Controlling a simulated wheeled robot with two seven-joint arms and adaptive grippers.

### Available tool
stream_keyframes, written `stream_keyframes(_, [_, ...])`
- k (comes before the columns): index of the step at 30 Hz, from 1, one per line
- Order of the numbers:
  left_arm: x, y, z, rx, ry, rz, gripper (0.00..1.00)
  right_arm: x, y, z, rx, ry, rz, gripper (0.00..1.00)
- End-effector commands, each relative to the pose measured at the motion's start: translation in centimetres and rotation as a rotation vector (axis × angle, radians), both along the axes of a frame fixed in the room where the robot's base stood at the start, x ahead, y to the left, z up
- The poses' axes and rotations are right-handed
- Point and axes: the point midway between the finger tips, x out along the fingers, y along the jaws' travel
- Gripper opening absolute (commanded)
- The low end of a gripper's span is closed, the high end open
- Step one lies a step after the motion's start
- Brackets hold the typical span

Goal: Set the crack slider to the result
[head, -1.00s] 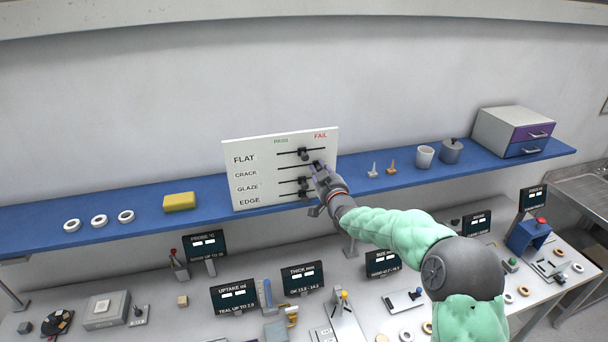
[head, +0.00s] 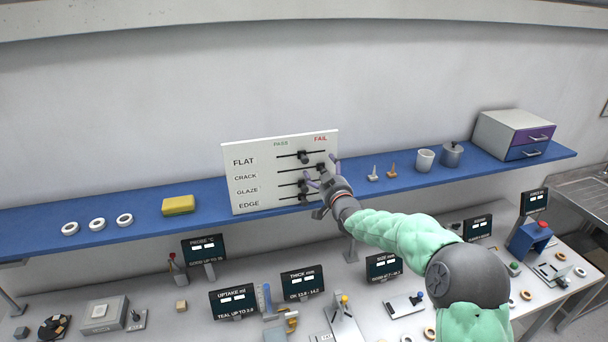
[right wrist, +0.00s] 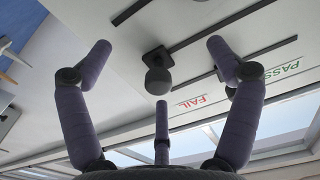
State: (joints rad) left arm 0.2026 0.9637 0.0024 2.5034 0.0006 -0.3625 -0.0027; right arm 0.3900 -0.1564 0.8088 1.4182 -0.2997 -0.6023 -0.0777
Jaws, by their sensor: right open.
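A white board (head: 262,150) stands on the blue shelf, with slider rows FLAT, CRACK, GLAZE and EDGE under the words PASS and FAIL. The crack slider's dark knob (head: 320,166) sits at the FAIL end of its track. The other visible knobs sit near the middle of theirs. My right gripper (head: 322,169) is open in front of the board's right side. In the right wrist view, the round crack knob (right wrist: 158,81) shows beyond the spread fingers, clear of them. The flat knob is partly behind one finger. My left gripper is out of view.
Below, the bench carries several dark displays and gauges.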

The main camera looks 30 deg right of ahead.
Motion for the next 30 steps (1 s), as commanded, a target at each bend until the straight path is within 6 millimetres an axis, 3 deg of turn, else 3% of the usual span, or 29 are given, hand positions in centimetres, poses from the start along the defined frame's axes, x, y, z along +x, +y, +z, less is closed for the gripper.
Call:
stream_keyframes(5, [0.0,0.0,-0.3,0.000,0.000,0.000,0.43,-0.3,0.1,0.0,0.000,-0.001,0.000,0.90])
stream_keyframes(24, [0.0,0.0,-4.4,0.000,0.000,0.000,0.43,-6.4,1.5,-0.1,0.000,-0.001,0.000,0.90])
stream_keyframes(30, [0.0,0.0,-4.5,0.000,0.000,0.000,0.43,-6.9,1.7,0.0,0.000,0.000,0.000,0.90])
